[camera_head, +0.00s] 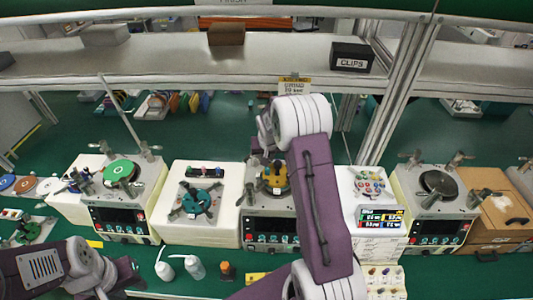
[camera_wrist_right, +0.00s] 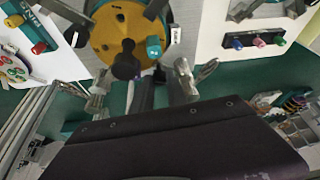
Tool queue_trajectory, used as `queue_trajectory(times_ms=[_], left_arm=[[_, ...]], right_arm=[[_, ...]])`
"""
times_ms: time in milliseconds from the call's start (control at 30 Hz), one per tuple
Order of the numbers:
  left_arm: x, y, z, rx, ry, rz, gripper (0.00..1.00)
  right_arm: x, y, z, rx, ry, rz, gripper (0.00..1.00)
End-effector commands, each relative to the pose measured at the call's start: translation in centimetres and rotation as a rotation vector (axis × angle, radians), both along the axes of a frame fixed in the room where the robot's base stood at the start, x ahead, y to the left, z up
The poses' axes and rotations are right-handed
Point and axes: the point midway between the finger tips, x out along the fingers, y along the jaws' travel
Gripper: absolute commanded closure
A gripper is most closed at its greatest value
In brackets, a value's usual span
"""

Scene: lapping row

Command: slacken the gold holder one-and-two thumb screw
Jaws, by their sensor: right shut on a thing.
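The gold holder (camera_head: 272,180) sits on the middle machine, partly covered by my right arm. In the right wrist view it is a gold disc (camera_wrist_right: 105,38) with dark knobs and a teal knob (camera_wrist_right: 153,46) on it. My right gripper (camera_wrist_right: 126,64) is at the disc's edge nearest the picture's bottom. It is shut on a small dark part there, seemingly the thumb screw, which the jaws mostly hide. In the head view my right wrist covers this gripper. My left gripper (camera_head: 100,289) is low at the left, away from the holder; its jaws cannot be made out.
A teal holder (camera_head: 196,201) stands on a white block to the left. A machine with a green disc (camera_head: 119,171) is further left. White bottles (camera_head: 195,267) stand in front.

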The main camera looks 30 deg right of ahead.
Motion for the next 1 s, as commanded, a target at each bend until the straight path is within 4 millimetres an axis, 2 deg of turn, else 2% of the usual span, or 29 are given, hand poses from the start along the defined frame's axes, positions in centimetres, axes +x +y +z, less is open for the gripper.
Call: queue_trajectory(times_ms=[33, 167, 433, 700, 1000], left_arm=[[0.0, 0.0, 0.5, 0.0, 0.0, 0.0, 0.64], [0.0, 0.0, 0.2, 0.0, 0.0, 0.0, 0.64], [0.0, 0.0, -3.2, 0.0, 0.0, 0.0, 0.64], [0.0, 0.0, -6.7, 0.0, 0.0, 0.0, 0.64], [0.0, 0.0, -7.7, 0.0, 0.0, 0.0, 0.64]], right_arm=[[-0.1, -0.1, 0.2, 0.001, 0.001, 0.037, 1.0], [-0.1, -0.3, -0.1, 0.002, -0.002, 0.158, 1.0], [0.0, -0.6, -0.8, 0.0, -0.005, 0.416, 1.0], [0.0, -0.8, -0.6, -0.002, -0.003, 0.677, 1.0], [0.1, -1.1, -0.1, -0.002, -0.002, 0.938, 1.0]])
